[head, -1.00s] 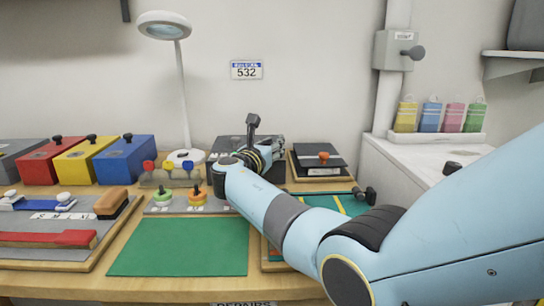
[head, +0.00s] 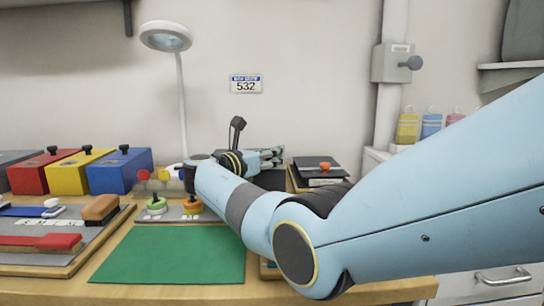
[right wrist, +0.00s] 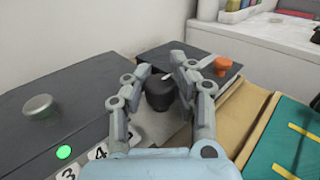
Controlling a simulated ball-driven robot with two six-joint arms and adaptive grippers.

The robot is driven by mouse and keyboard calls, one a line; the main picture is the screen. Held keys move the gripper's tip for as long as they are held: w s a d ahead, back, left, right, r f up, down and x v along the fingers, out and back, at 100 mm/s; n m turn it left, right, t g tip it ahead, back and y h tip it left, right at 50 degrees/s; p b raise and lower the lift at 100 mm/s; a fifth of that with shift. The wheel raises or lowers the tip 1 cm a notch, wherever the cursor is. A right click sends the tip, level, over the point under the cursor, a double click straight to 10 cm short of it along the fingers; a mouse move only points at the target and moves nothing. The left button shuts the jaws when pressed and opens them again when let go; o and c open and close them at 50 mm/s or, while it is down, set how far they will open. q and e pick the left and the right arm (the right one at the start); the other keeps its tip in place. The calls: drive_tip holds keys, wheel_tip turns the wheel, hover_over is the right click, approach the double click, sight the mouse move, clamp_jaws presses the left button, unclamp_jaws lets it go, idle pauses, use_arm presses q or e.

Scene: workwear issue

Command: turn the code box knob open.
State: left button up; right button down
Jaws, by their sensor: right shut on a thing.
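The code box (right wrist: 75,95) is a dark box at the left of the right wrist view, with a silver round knob (right wrist: 40,107) on top, a lit green lamp (right wrist: 64,152) and number labels 3 and 4 at its near edge. A black knob (right wrist: 158,92) with a light pointer mark stands at its right side. My right gripper (right wrist: 168,82) is shut on this black knob, a finger on either side. In the head view my right gripper (head: 270,156) reaches over the dark box (head: 270,178), mostly hidden by my arm. My left gripper is out of view.
A dark box with an orange knob (head: 324,167) stands just right of the gripper. A lamp (head: 166,36), blue box (head: 120,172) and green and orange knobs stand to the left. The green mat (head: 170,255) in front is clear.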

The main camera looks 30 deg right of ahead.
drive_tip(key=shift+a+f, duration=0.1)
drive_tip(key=shift+f, duration=0.05)
drive_tip(key=c, duration=1)
unclamp_jaws()
drive_tip(key=shift+a, duration=0.1)
drive_tip(key=shift+r, duration=0.2)
drive_tip(key=shift+r, duration=0.2)
wheel_tip(320, 180, up, 9)
drive_tip(key=shift+r, duration=0.2)
drive_tip(key=shift+r, duration=0.1)
